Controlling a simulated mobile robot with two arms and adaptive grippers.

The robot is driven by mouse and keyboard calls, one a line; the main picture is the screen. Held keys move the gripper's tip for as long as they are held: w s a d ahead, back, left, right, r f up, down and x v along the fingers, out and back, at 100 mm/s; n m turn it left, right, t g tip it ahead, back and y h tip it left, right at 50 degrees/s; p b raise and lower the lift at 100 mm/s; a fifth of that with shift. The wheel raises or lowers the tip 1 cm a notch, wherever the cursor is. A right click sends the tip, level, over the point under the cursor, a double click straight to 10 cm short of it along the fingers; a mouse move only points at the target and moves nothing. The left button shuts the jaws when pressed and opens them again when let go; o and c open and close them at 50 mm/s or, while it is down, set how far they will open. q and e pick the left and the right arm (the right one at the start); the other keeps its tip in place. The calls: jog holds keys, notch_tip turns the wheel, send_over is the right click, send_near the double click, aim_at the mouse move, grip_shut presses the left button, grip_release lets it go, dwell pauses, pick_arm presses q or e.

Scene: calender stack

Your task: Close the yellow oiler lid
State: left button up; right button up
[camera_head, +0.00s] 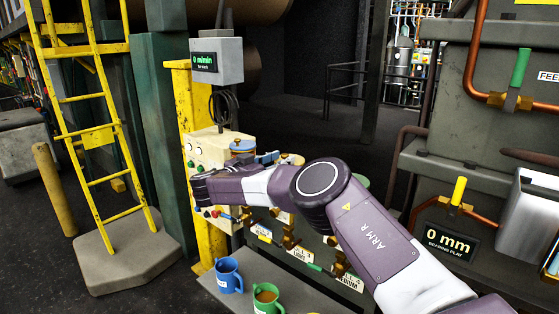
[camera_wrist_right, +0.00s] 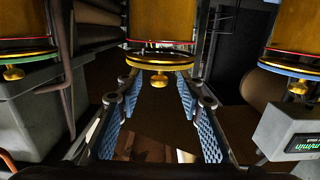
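In the right wrist view, which is upside down, the yellow oiler (camera_wrist_right: 161,20) has a yellow-fluid body and a yellow-ringed lid (camera_wrist_right: 160,67) with a brass knob. I cannot tell whether the lid sits fully down. My right gripper (camera_wrist_right: 158,90) is open, its blue-padded fingers spread on both sides of the knob and apart from it. My left gripper is not in view.
A blue-lidded oiler (camera_wrist_right: 296,25) and a green-lidded oiler (camera_wrist_right: 28,25) flank the yellow one. A grey display box (camera_wrist_right: 290,130) is close on the right. In the head view, a blue mug (camera_head: 228,276) and a green mug (camera_head: 266,299) stand on a shelf below.

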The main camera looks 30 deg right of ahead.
jog(key=v, duration=1.2)
dwell(0.3)
